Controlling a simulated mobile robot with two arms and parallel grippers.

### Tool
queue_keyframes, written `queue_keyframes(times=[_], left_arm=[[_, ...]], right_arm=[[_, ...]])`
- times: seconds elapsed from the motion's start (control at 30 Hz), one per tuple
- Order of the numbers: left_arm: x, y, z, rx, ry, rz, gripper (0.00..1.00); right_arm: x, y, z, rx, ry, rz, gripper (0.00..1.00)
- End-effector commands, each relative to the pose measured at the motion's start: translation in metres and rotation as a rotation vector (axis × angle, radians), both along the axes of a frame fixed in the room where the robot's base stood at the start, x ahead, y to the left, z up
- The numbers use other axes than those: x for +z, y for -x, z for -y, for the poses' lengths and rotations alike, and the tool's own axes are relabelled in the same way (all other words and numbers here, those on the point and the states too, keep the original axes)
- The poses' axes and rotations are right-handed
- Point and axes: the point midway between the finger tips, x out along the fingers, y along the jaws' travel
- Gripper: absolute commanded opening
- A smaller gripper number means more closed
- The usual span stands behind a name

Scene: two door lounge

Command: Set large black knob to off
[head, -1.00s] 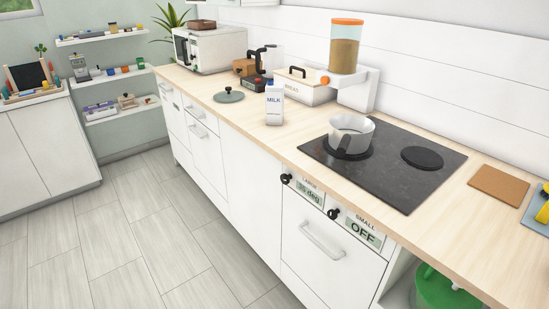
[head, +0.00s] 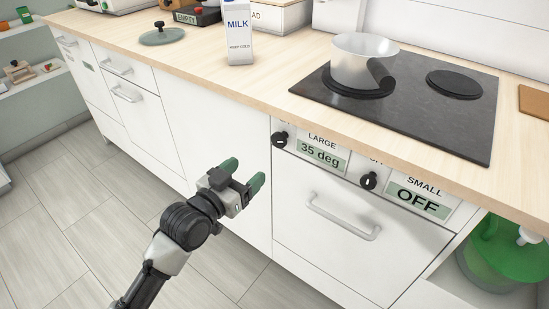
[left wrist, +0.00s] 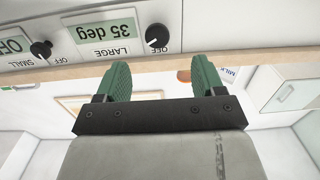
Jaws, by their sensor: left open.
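The large black knob (head: 280,139) sits on the stove front beside a LARGE display (head: 321,156) that reads 35 deg. The small knob (head: 369,181) is to its right, beside a SMALL display (head: 418,201) that reads OFF. My left gripper (head: 246,176) is open and empty, below and left of the large knob and apart from it. In the left wrist view the large knob (left wrist: 157,37) shows upside down beyond the gap between the green fingertips (left wrist: 160,78). My right gripper is not in view.
A pot (head: 362,62) stands on the left burner of the black cooktop (head: 430,118). A milk carton (head: 238,32) and a lid (head: 163,35) are on the wooden counter. An oven handle (head: 343,218) sticks out below the knobs. The floor at left is clear.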

Motion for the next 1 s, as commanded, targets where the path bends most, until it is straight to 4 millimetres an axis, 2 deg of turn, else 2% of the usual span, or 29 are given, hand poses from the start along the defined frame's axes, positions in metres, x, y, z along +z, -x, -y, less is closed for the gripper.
queue_keyframes(times=[0.17,0.63,0.8,1.0], left_arm=[[0.012,-0.006,0.011,-0.019,0.009,0.027,0.69],[0.011,-0.072,0.059,-0.017,0.009,0.027,0.69],[0.011,-0.082,0.066,-0.017,0.008,0.025,0.69],[0.011,-0.083,0.067,-0.017,0.008,0.025,0.69]], right_arm=[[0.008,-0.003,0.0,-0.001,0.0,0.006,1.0],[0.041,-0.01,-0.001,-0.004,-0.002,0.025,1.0],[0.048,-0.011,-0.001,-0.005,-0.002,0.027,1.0],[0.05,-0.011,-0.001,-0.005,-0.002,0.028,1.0]])
